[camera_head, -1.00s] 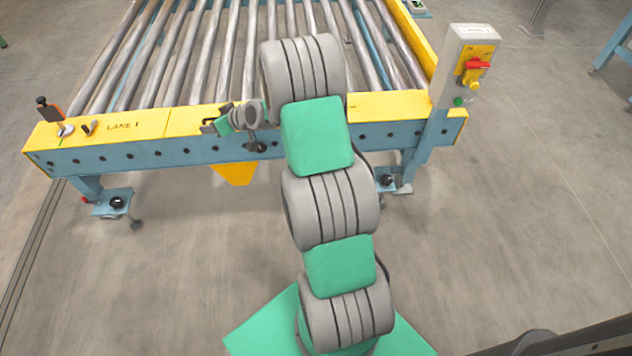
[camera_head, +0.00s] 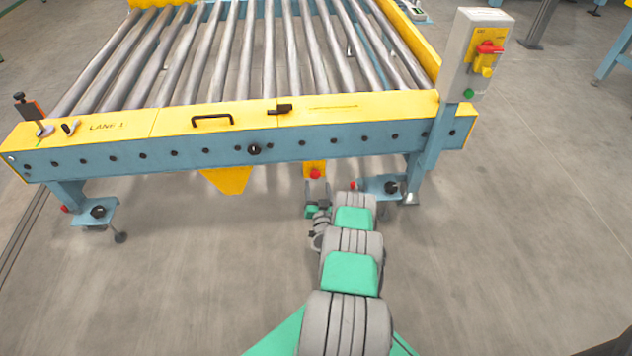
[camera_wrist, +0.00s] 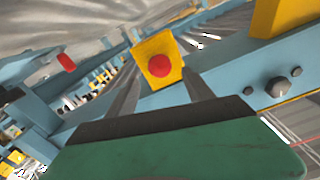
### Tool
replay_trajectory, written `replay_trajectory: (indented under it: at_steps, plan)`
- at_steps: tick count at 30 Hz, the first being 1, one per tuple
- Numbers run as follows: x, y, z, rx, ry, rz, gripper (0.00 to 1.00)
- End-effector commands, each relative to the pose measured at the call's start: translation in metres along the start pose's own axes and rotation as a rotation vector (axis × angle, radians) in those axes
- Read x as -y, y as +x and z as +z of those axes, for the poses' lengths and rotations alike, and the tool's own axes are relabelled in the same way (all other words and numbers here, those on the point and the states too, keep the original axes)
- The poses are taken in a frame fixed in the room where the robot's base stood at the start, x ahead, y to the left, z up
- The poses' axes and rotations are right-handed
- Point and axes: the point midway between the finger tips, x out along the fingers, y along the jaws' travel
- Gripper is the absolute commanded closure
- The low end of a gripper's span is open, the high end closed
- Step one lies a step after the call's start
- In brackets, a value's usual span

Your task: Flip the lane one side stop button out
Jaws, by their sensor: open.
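The side stop button is a red round button (camera_head: 315,174) on a yellow plate under the front beam of lane one. In the wrist view the red button (camera_wrist: 160,65) sits on its yellow plate (camera_wrist: 148,48), just beyond and between my fingertips. My gripper (camera_head: 317,187) is open, directly below and in front of the button in the head view. In the wrist view its two grey fingers (camera_wrist: 158,92) stand apart with nothing between them. I cannot tell whether the fingertips touch the plate.
The roller conveyor marked LANE 1 (camera_head: 107,127) fills the back. A control box (camera_head: 473,52) with a red switch and green button stands on the right post. A blue leg with a foot (camera_head: 392,187) is close right of my gripper. The floor (camera_head: 180,290) at left is clear.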

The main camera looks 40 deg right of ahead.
Motion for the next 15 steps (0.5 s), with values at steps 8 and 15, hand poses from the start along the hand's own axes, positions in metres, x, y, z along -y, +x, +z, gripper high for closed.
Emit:
replay_trajectory:
  at_steps: [8, 15]
  plan:
    - [0.001, 0.043, 0.005, 0.001, -0.003, -0.005, 0.39]
    - [0.001, 0.056, 0.002, 0.003, 0.001, -0.002, 0.39]
